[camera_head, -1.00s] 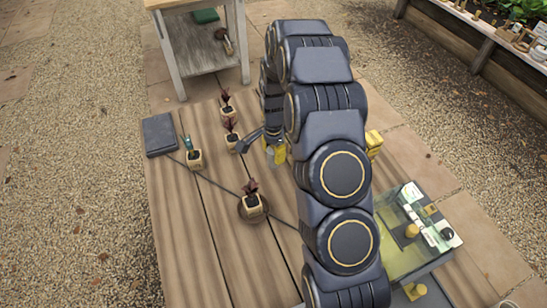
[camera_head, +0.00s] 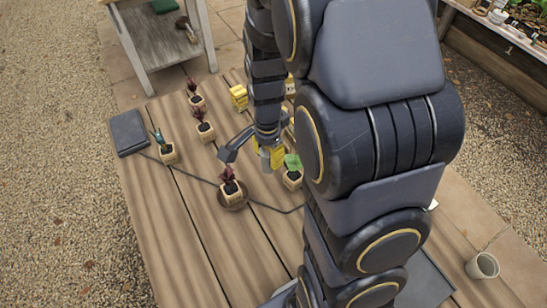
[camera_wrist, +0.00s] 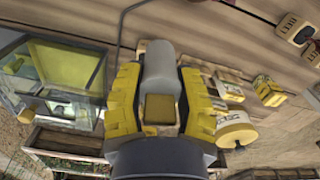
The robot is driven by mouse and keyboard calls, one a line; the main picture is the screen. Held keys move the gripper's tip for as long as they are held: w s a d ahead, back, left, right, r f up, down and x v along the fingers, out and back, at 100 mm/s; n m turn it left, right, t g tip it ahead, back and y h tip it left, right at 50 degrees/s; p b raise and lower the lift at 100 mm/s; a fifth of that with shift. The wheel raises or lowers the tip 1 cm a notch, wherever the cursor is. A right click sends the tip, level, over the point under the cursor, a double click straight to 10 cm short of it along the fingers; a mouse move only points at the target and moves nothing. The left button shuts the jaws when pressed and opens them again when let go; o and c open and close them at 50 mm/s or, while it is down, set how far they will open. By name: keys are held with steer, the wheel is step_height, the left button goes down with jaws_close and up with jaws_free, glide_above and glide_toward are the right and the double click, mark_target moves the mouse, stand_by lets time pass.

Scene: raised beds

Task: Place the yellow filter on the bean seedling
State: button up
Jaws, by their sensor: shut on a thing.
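My gripper (camera_head: 270,155), with yellow finger pads, is shut on a grey cylinder with a small yellow block on it. In the wrist view the yellow block (camera_wrist: 160,108) sits between the fingers (camera_wrist: 160,95), and the grey cylinder (camera_wrist: 159,62) extends past it. I cannot tell for sure that this is the yellow filter. The green-leaved bean seedling (camera_head: 292,162) stands in a small tan pot (camera_head: 292,180) close to the right of the held cylinder in the head view. The cylinder is beside the seedling there; its height above the table is unclear.
Red-leaved seedlings stand in pots, one on a round dark plate (camera_head: 233,203) near my gripper. A pot with a blue-green top (camera_head: 166,152) and a dark grey box (camera_head: 129,132) are at left. Yellow blocks (camera_head: 239,97) stand behind. The front left table (camera_head: 200,260) is clear.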

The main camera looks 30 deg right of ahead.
steer(key=m, duration=0.2)
glide_above(294, 174)
step_height(294, 174, down, 4)
steer(key=shift+s+f, duration=0.1)
steer(key=shift+f, duration=1.8)
steer(key=shift+f, duration=0.15)
steer(key=o, duration=1)
steer(key=shift+c, duration=0.2)
